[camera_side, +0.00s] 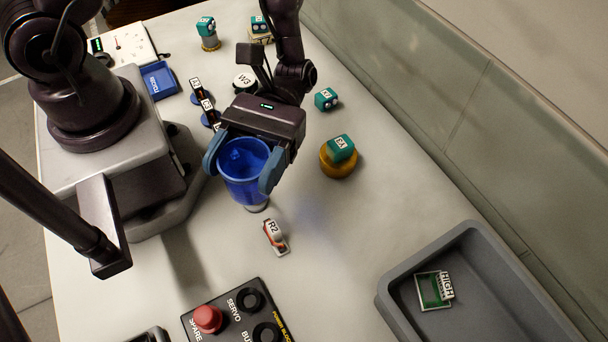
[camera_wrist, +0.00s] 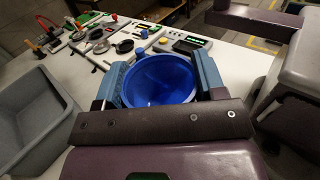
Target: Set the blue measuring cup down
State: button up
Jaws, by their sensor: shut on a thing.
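A small pale round piece (camera_side: 257,207) shows just under the cup's lower edge. I cannot tell whether the cup touches it or the bench.
A small part marked R2 (camera_side: 274,238) lies just in front of the cup. A teal block on a yellow round base (camera_side: 339,160) stands to the right. A grey tray (camera_side: 384,298) is at front right, and a control box with a red button (camera_side: 208,318) at the front.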

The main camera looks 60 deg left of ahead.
jog(key=w+d+n+t+h, duration=0.2)
jog(key=w+n+t+h, duration=0.5)
jog(key=w, duration=0.6)
jog(key=shift+m+t+y, duration=0.5)
jog(key=shift+y, duration=0.3)
jog(key=w+d+f, duration=0.2)
jog(key=w+f, duration=0.1)
jog(key=w+d+f, duration=0.3)
jog(key=w, duration=0.1)
jog(key=w+d+f, duration=0.2)
jog(key=w+f, duration=0.1)
jog(key=shift+w+d+f, duration=0.4)
jog(key=shift+f, duration=1.45)
jog(key=shift+f, duration=0.1)
jog(key=o, duration=0.9)
